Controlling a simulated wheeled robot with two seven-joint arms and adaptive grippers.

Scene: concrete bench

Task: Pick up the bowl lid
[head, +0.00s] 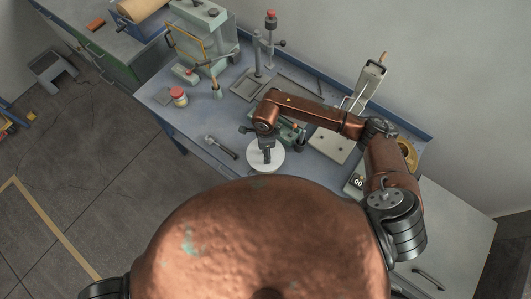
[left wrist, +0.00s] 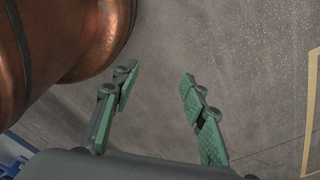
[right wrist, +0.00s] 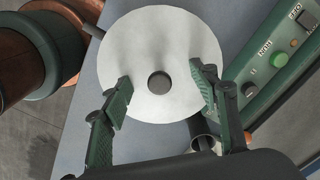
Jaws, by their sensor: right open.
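The bowl lid (right wrist: 150,45) is a round white disc with a dark round knob (right wrist: 159,85) at its centre. In the head view the lid (head: 259,161) lies near the front edge of the blue bench, partly hidden by my right gripper (head: 267,158) above it. My right gripper is open in the right wrist view (right wrist: 162,92), its green-padded fingers on either side of the knob and apart from it. Any bowl under the lid is hidden. My left gripper (left wrist: 158,95) is open and empty over the concrete floor; it does not show in the head view.
A green control box (right wrist: 278,65) with buttons stands close right of the lid in the right wrist view. A dark metal tool (head: 221,147) lies left of the lid. A red-lidded jar (head: 179,96) and a grey-green machine (head: 205,40) stand farther left. The bench's front edge is near.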

